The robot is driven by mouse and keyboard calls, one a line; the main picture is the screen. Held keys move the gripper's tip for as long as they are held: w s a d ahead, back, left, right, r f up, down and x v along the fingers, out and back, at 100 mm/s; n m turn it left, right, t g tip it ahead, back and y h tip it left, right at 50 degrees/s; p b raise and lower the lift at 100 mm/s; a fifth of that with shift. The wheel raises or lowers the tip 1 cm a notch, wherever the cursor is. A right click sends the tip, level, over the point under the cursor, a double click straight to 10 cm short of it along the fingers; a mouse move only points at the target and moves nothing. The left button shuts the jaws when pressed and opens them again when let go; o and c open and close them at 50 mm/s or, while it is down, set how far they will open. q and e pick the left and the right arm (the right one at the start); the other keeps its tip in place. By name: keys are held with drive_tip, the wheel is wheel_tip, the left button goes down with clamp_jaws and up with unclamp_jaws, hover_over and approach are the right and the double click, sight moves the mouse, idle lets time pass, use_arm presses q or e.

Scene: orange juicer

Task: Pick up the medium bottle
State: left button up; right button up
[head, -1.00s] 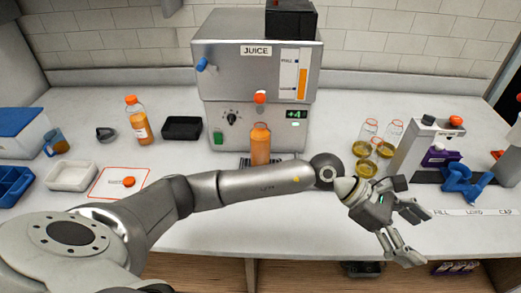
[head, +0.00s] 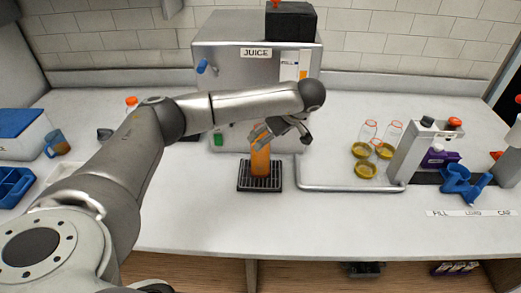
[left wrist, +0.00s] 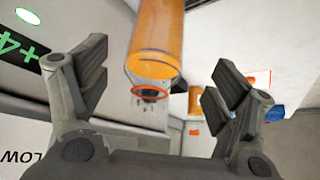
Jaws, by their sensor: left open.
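The orange juice-filled bottle (head: 260,160) stands upright on the black drip tray (head: 259,187) in front of the juice machine. My left gripper (head: 275,130) is at the bottle's upper part and covers its top in the head view. In the left wrist view the gripper (left wrist: 158,85) is open, its two fingers spread wide, with the orange bottle (left wrist: 157,40) showing between and beyond them. No finger visibly touches the bottle in that view. My right gripper is not in view.
The juice machine (head: 230,100) stands close behind the bottle. Another orange-capped bottle (head: 131,101) is mostly hidden behind my arm. The front counter is clear.

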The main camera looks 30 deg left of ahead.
use_arm(q)
drive_tip(key=x, duration=0.2)
drive_tip(key=shift+w+a+f, duration=0.1)
drive_tip(key=shift+a+f, duration=0.15)
drive_tip(key=shift+f, duration=0.05)
drive_tip(key=shift+w+d+p+x, duration=0.1)
drive_tip(key=shift+p+x, duration=0.5)
drive_tip(key=shift+x, duration=0.7)
drive_tip(key=shift+w+d+p+x, duration=0.15)
drive_tip(key=shift+p+x, duration=0.45)
drive_tip(key=shift+x, duration=0.7)
drive_tip(key=c, duration=1.7)
